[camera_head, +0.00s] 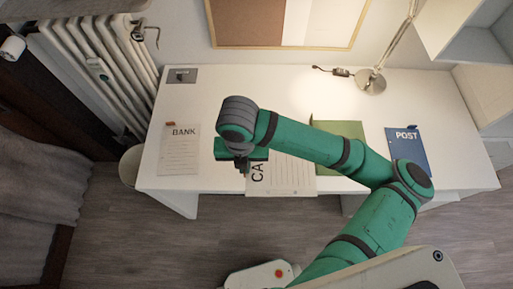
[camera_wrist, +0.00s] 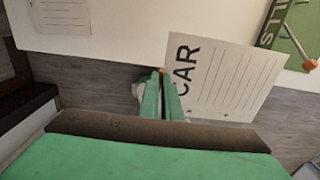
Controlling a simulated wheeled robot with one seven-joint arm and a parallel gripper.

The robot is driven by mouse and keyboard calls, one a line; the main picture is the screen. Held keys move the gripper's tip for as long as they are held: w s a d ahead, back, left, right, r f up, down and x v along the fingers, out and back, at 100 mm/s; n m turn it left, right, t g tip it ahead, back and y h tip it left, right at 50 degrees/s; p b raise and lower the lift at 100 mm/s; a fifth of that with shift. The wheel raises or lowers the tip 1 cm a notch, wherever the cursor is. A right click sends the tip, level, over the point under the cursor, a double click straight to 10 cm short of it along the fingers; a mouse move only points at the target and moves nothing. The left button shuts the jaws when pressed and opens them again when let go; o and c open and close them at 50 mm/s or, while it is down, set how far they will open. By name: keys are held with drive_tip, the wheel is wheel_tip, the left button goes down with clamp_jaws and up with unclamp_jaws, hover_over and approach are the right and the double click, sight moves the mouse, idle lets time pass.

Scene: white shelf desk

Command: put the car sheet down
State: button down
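The car sheet (camera_head: 290,176) is a white lined page marked "CAR", in front of the middle of the desk. In the wrist view the car sheet (camera_wrist: 225,85) reaches past the desk's front edge, with floor seen behind its lower part. My gripper (camera_head: 243,170) is at the sheet's left side. In the wrist view the fingers of my gripper (camera_wrist: 163,78) are close together at a small orange tab by the sheet's left edge, and appear shut on it. Whether the sheet touches the desk is unclear.
The white desk (camera_head: 215,110) holds a BANK sheet (camera_head: 179,150) at left, a green sheet (camera_head: 345,129) behind the car sheet, a blue POST sheet (camera_head: 408,150) at right and a lamp (camera_head: 371,80) at the back. Bare desk lies between the BANK and car sheets.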

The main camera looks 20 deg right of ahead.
drive_tip(key=w+f, duration=0.3)
drive_tip(key=w, duration=0.1)
drive_tip(key=w+f, duration=0.2)
drive_tip(key=w, duration=0.2)
drive_tip(key=w+f, duration=0.3)
drive_tip(key=w, duration=0.1)
drive_tip(key=shift+w+a+f, duration=0.1)
drive_tip(key=shift+w+f, duration=0.7)
drive_tip(key=shift+f, duration=1.55)
drive_tip(key=shift+f, duration=0.15)
drive_tip(key=c, duration=2)
unclamp_jaws()
